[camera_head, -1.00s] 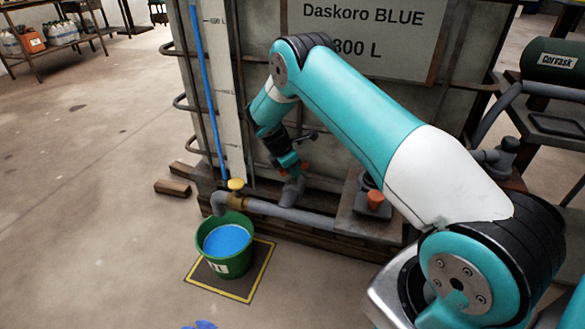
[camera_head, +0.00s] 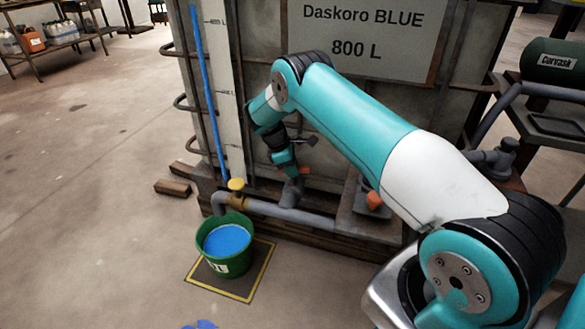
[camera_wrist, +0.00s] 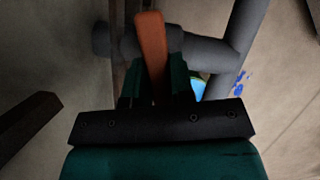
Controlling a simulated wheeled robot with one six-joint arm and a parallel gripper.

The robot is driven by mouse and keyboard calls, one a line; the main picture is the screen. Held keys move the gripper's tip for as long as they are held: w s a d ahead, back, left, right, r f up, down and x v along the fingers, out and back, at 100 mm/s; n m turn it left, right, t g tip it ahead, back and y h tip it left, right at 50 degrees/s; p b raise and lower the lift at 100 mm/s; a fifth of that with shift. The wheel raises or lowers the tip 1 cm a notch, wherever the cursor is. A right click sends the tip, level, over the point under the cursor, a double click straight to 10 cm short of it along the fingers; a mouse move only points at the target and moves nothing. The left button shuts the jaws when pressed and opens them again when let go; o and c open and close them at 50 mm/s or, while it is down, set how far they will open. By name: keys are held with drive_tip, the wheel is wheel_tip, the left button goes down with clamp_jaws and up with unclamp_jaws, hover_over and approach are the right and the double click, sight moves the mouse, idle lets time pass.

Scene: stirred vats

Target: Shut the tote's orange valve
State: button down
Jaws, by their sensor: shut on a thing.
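The orange valve handle (camera_wrist: 152,50) stands between my gripper's fingers in the wrist view, and its free end sticks out past them. My gripper (camera_wrist: 153,88) is shut on it. In the head view my gripper (camera_head: 290,172) is low at the front of the tote (camera_head: 345,130), above the grey outlet pipe (camera_head: 290,213). A bit of the orange handle (camera_head: 304,169) shows beside the fingers there. The valve body is partly hidden by the gripper and arm.
A green bucket (camera_head: 222,258) holding blue liquid stands under the pipe's spout on a yellow-edged mat (camera_head: 262,262). A yellow-handled tap (camera_head: 236,185) sits near the spout. Another orange part (camera_head: 374,200) is right of my gripper. Floor at left is mostly clear.

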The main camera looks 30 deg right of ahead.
drive_tip(key=shift+w+m+g+y+b, duration=0.15)
drive_tip(key=shift+m+g+y+b, duration=0.25)
drive_tip(key=shift+m, duration=1.2)
drive_tip(key=shift+r, duration=0.1)
drive_tip(key=c, duration=1)
unclamp_jaws()
